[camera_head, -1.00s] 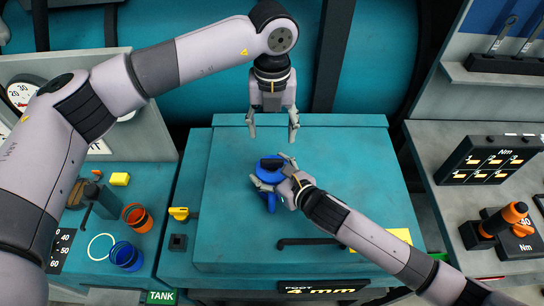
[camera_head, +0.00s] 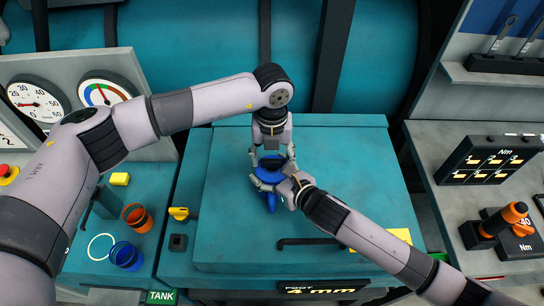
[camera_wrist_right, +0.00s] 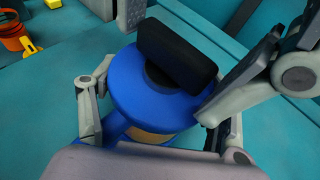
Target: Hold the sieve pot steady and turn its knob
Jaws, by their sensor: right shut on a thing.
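The sieve pot (camera_head: 269,179) is blue with a black knob on top and stands on the teal workbench. It also shows large in the right wrist view (camera_wrist_right: 135,90), with its black bar-shaped knob (camera_wrist_right: 178,55) above the blue lid. My right gripper (camera_head: 271,177) is shut on the pot's body, one finger on each side. My left gripper (camera_head: 272,158) hangs from above, open, with its fingers spread on either side of the knob. In the wrist view, grey left fingers show near the knob; whether they touch it I cannot tell.
The teal bench top (camera_head: 340,180) around the pot is mostly clear. A black hex key (camera_head: 310,241) lies in front, and a yellow-handled item (camera_head: 179,213) sits to the left. Orange (camera_head: 137,217) and blue (camera_head: 125,256) cups stand on the left table. Gauges (camera_head: 38,100) are at back left.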

